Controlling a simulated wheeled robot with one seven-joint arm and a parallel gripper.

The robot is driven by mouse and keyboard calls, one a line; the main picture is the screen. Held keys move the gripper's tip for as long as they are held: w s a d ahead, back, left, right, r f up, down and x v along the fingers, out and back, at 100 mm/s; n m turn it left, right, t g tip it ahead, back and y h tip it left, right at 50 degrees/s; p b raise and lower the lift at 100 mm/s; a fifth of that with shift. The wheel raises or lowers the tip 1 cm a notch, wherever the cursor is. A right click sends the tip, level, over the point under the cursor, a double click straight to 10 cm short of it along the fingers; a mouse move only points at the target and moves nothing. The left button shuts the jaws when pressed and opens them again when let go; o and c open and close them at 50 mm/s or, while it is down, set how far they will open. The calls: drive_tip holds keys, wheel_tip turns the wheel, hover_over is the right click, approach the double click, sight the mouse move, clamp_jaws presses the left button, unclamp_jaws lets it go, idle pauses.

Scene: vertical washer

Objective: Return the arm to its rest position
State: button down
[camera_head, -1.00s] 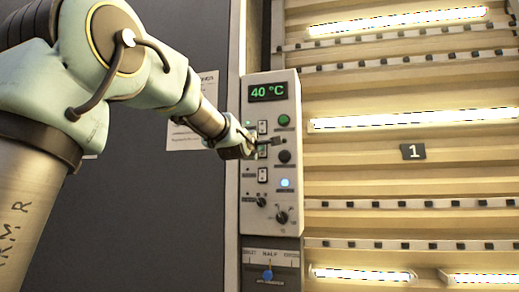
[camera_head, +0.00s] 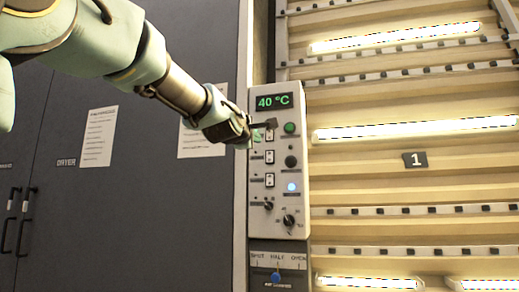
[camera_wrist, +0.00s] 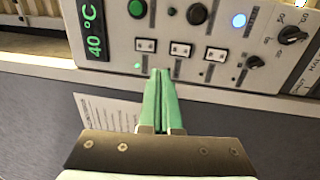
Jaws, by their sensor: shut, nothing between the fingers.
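My gripper (camera_head: 262,129) is in front of the upper part of the control panel (camera_head: 262,224), close to the switches beneath the display. It also shows in the wrist view (camera_wrist: 159,75), where its two green fingers are pressed together with nothing between them. The fingertips point at the panel's near edge, below the rocker switches; whether they touch it I cannot tell. My arm reaches in from the upper left. The display (camera_head: 273,102) reads 40 °C in green. A blue light (camera_head: 292,187) glows on the panel.
Left of the panel is a dark cabinet (camera_head: 150,215) with papers, a DRYER label and handles (camera_head: 25,225). Right of it is the lit, ribbed washer interior (camera_head: 440,185) with a plate marked 1 (camera_head: 415,160). A slider marked SHUT, HALF, OPEN (camera_head: 276,277) sits below the panel.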

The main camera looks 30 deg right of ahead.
drive_tip(key=shift+s+a, duration=0.3)
idle(0.4)
drive_tip(key=w+a+f+m+g+y, duration=0.1)
drive_tip(key=w+a+f+m+y, duration=0.3)
drive_tip(key=f, duration=0.7)
drive_tip(key=a+f+n+g+y, duration=0.1)
drive_tip(key=a+f+g, duration=0.1)
drive_tip(key=a+f, duration=0.65)
drive_tip(key=w+a+f+m+g+y, duration=0.1)
drive_tip(key=w+a+f+m+y, duration=0.2)
drive_tip(key=f, duration=0.9)
drive_tip(key=s+a+f+m+g+y, duration=0.2)
drive_tip(key=s+a+f+g+y, duration=0.3)
drive_tip(key=a+f, duration=0.8)
drive_tip(key=s+a+f+m+g, duration=0.2)
drive_tip(key=s+a+f, duration=0.7)
drive_tip(key=s, duration=0.5)
wheel_tip(320, 180, down, 2)
drive_tip(key=shift+a+f+m+g, duration=0.2)
drive_tip(key=shift+a+m+g, duration=0.1)
drive_tip(key=shift+g, duration=0.5)
drive_tip(key=shift+d, duration=0.1)
